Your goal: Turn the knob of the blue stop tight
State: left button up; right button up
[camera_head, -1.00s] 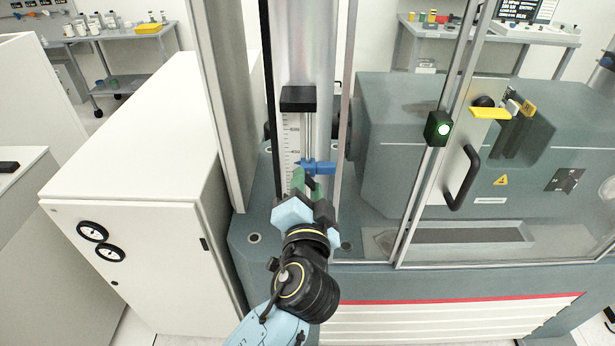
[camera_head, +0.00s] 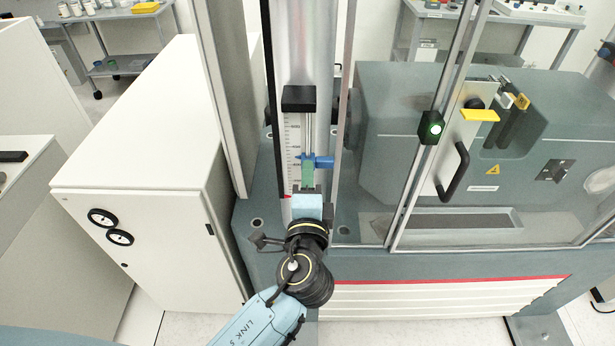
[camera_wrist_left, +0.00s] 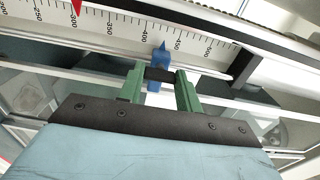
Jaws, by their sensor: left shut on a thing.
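The blue stop (camera_head: 324,162) sits on the vertical rod beside the scale. Its pointed end faces the scale, near the 400 mark in the left wrist view (camera_wrist_left: 163,52). My left gripper (camera_head: 307,171) comes up from below in front of the stop. In the left wrist view its two green fingers (camera_wrist_left: 160,82) stand on either side of the stop's dark knob (camera_wrist_left: 158,74) and are shut on it. The fingers hide part of the stop in the head view. My right gripper is in neither view.
The white scale (camera_head: 293,140) runs upright left of the rod, with a red pointer (camera_head: 287,196) lower down. A black block (camera_head: 298,98) is above the stop. Frame posts (camera_head: 343,120) stand close on the right. A white cabinet (camera_head: 140,150) stands left.

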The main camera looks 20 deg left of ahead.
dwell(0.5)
pick_arm(q)
jog(key=o, duration=1)
